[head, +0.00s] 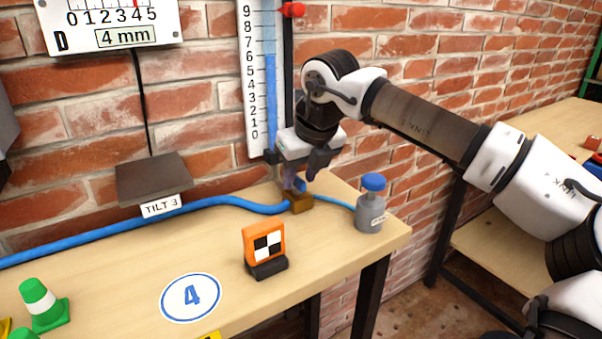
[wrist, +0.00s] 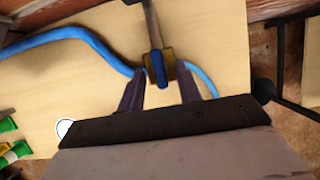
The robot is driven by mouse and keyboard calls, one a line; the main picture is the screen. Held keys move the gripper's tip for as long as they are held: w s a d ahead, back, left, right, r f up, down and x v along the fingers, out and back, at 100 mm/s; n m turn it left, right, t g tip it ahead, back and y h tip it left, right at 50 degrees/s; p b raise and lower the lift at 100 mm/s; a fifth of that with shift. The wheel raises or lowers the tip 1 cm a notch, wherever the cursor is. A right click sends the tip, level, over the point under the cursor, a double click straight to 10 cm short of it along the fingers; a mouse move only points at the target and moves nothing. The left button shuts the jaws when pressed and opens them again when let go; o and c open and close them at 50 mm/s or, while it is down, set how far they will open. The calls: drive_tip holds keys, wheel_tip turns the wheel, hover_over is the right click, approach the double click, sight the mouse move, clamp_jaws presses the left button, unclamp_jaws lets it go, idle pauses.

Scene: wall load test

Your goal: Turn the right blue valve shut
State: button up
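A brass valve body (head: 301,203) sits on the table near its back right part, in line with the blue hose (head: 200,206). Its small blue handle (head: 299,185) is partly hidden by my gripper in the head view. In the wrist view the blue handle (wrist: 159,70) looks like a narrow bar running up and down the picture, across the line of the hose, over the brass body (wrist: 178,68). My gripper (head: 303,178) is above the valve, pointing down. In the wrist view its two fingers (wrist: 160,92) are apart, with the handle between their lines and no clear contact.
A grey bottle with a blue cap (head: 371,207) stands right of the valve. A scale board (head: 257,90) with a tube rises behind it. An orange checkered target (head: 264,248), a grey TILT 3 shelf (head: 153,178) and a green cone (head: 42,303) are further left.

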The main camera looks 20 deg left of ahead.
drive_tip(key=p+v, duration=0.1)
drive_tip(key=v, duration=1.2)
drive_tip(key=shift+r, duration=0.35)
drive_tip(key=shift+s, duration=0.1)
